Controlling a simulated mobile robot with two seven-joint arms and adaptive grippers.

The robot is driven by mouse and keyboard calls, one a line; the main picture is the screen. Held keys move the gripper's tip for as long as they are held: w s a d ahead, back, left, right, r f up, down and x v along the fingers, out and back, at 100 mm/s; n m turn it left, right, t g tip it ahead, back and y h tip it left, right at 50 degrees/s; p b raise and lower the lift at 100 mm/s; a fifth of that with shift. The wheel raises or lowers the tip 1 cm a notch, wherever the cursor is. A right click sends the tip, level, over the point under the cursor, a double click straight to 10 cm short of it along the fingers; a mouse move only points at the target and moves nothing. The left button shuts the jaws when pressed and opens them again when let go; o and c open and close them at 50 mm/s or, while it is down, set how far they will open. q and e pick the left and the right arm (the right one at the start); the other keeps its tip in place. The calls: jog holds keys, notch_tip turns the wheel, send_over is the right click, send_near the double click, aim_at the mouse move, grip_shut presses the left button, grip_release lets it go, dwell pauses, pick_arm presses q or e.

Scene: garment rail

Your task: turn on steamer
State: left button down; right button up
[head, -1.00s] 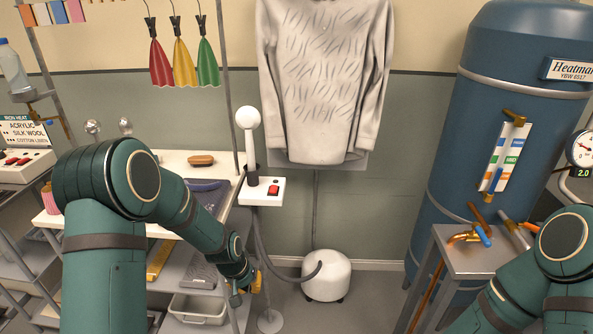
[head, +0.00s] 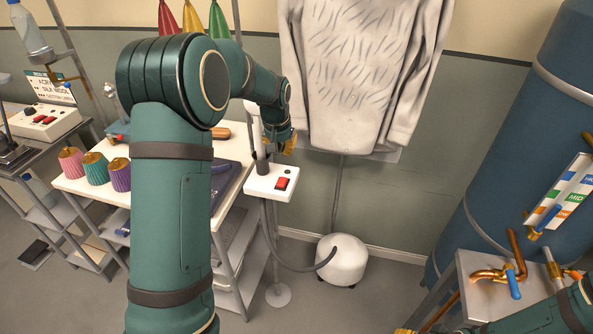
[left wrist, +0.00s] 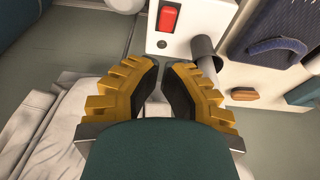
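The steamer's white control box (head: 262,186) is on the stand, with a red rocker switch (head: 282,183) on its front. The switch also shows near the top of the left wrist view (left wrist: 168,19). Whether it is on or off I cannot tell. The white steamer base (head: 342,262) stands on the floor, joined by a grey hose. My left gripper (head: 288,143) is above and behind the box, near the shirt. In the left wrist view its yellow fingers (left wrist: 162,66) have a narrow gap between the tips, with nothing held.
A white shirt (head: 365,70) hangs behind the box. A blue boiler (head: 530,130) and a pipe stand with valves are at right. The floor around the steamer base is clear.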

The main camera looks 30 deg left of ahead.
aim_at(284, 183)
pick_arm(q)
jog(key=shift+s+a+r, duration=0.1)
jog(key=shift+s, duration=0.05)
jog(key=x, duration=1.2)
jog(key=shift+s+f+b, duration=0.3)
jog(key=shift+f+b, duration=0.05)
jog(key=shift+b, duration=0.05)
jog(key=shift+f, duration=0.7)
jog(key=shift+s, duration=0.1)
jog(key=shift+s+f+b, duration=0.15)
jog(key=shift+f+b, duration=0.35)
jog(key=shift+b, duration=0.05)
jog(key=shift+r, duration=0.1)
jog(key=shift+w, duration=0.2)
